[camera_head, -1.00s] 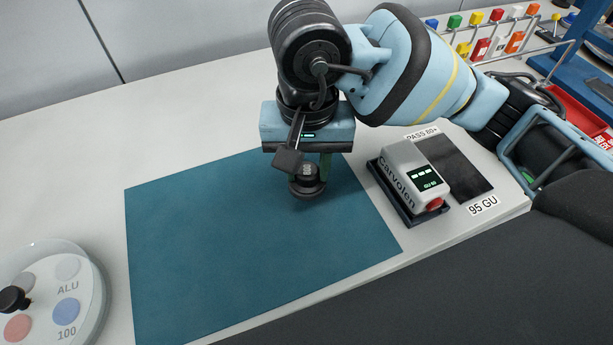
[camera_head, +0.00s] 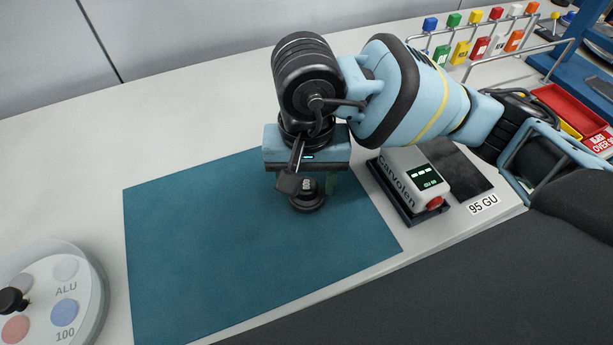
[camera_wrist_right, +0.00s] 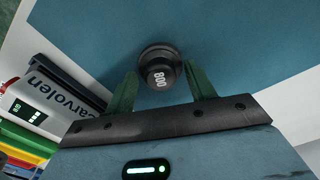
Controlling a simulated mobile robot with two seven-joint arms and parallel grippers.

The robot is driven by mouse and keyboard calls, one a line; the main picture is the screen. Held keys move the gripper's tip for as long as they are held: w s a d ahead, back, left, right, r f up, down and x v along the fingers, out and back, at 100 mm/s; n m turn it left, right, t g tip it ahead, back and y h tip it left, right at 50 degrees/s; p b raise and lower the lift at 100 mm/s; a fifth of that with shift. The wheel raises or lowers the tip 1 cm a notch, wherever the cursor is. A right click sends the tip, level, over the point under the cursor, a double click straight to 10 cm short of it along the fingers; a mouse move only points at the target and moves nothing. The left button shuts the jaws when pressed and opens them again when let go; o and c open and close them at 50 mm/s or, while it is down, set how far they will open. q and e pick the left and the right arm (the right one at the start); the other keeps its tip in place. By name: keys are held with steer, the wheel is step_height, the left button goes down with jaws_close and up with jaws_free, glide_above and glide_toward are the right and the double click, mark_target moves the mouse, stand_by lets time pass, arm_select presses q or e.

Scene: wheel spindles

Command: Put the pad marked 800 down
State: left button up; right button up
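The pad marked 800 (camera_head: 307,197) is a small black round pad with a knob, standing upright on the teal mat (camera_head: 210,255) near its far right part. Its white 800 marking shows in the right wrist view (camera_wrist_right: 158,77). My right gripper (camera_head: 309,182) is above and around the pad. In the right wrist view its green fingers (camera_wrist_right: 161,72) are spread, one on each side of the knob, with gaps between. My left gripper is in neither view.
A grey Carvolen meter (camera_head: 412,178) sits in a dark cradle right of the mat, beside a black plate (camera_head: 457,165). A round dish with coloured discs (camera_head: 65,270) is at lower left. Coloured tags on a rack (camera_head: 480,45) stand at the back right. Most of the mat is clear.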

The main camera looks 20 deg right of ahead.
mark_target(307, 185)
step_height(307, 185, up, 12)
steer(key=p, duration=0.1)
steer(key=shift+r, duration=0.2)
stand_by(0.4)
steer(key=shift+f, duration=0.1)
